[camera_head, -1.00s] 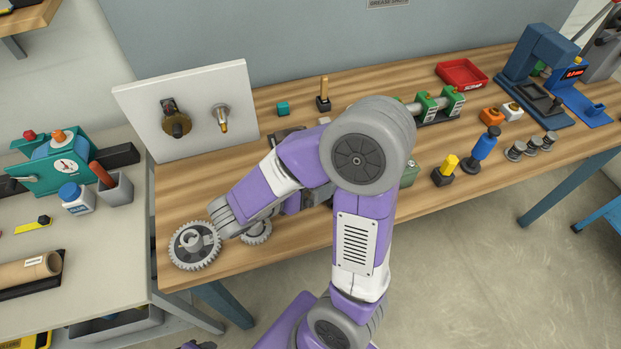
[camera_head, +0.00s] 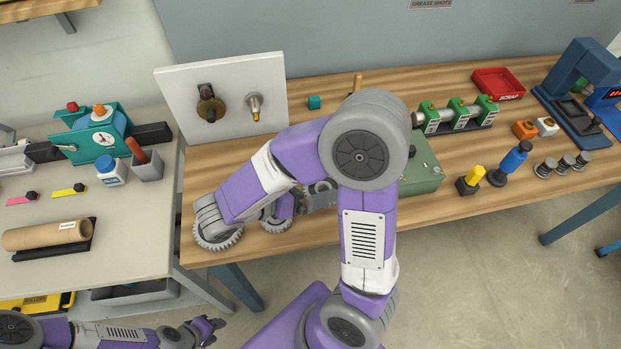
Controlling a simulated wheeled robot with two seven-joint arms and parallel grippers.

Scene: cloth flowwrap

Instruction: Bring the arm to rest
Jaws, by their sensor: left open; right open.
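My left gripper (camera_head: 213,331) is at the lower left, low in front of the bench and away from everything on it. It is open and empty. My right arm reaches over the wooden bench, with its elbow raised and its wrist bent down at the left. My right gripper (camera_head: 322,194) shows only in part behind the forearm, just above the bench top; it is open, and I see nothing held in it.
A white board (camera_head: 222,82) with two fittings stands behind the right wrist. A green box (camera_head: 425,172) is right of the elbow. Green clamps (camera_head: 459,116), a red tray (camera_head: 497,84) and a blue press (camera_head: 578,75) stand further right. A grey side table (camera_head: 150,215) is at the left.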

